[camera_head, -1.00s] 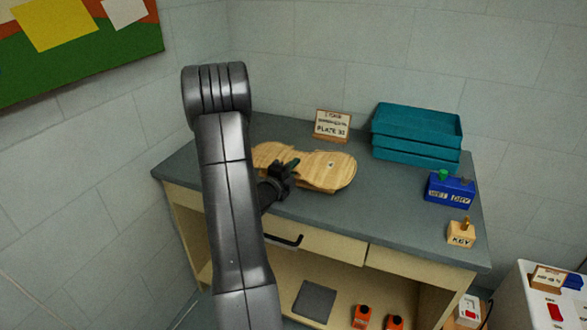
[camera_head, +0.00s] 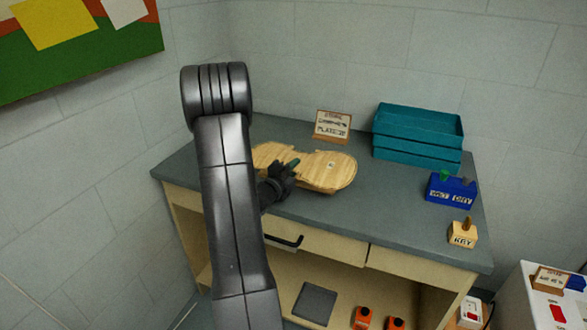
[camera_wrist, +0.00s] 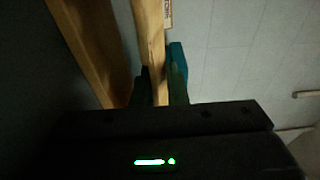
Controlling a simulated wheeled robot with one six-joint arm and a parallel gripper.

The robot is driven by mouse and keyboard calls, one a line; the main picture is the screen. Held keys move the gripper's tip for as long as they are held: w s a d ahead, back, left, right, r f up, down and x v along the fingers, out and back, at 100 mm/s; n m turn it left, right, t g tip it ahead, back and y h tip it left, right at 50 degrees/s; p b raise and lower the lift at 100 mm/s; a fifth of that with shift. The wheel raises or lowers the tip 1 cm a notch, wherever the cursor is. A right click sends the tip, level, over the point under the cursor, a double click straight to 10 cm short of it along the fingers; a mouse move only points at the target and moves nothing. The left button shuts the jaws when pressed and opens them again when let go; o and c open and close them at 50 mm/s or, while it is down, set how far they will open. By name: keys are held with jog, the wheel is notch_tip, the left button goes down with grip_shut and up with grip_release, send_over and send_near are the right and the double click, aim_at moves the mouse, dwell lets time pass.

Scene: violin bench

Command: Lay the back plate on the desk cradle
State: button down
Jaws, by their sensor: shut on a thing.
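The back plate (camera_head: 325,171) is a pale wooden, violin-shaped board lying flat or nearly so over the desk top. My gripper (camera_head: 291,164) is at its near edge, by the narrow waist, and is shut on it. In the wrist view the plate (camera_wrist: 149,45) shows edge-on between my two fingers (camera_wrist: 158,88). The desk cradle cannot be made out apart from the plate; it may be hidden under it. My arm covers the plate's left end in the head view.
On the grey desk (camera_head: 400,215) stand a small sign (camera_head: 333,125) behind the plate, stacked teal trays (camera_head: 415,138) at the back right, a blue wet/dry box (camera_head: 450,190) and a key block (camera_head: 462,233) at the right. The desk's right middle is clear.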

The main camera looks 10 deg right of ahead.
jog(key=shift+f+b, duration=0.35)
jog(key=shift+b, duration=0.25)
dwell(0.4)
jog(key=shift+s+f+b, duration=0.2)
jog(key=shift+f+b, duration=0.2)
jog(key=shift+f, duration=0.15)
dwell(0.5)
jog(key=c, duration=1.4)
grip_release()
jog(key=shift+o, duration=0.2)
jog(key=shift+s+a, duration=0.1)
jog(key=b+v, duration=0.1)
jog(key=v, duration=1.2)
jog(key=shift+a+r, duration=0.3)
jog(key=shift+r, duration=0.25)
jog(key=shift+d, duration=0.15)
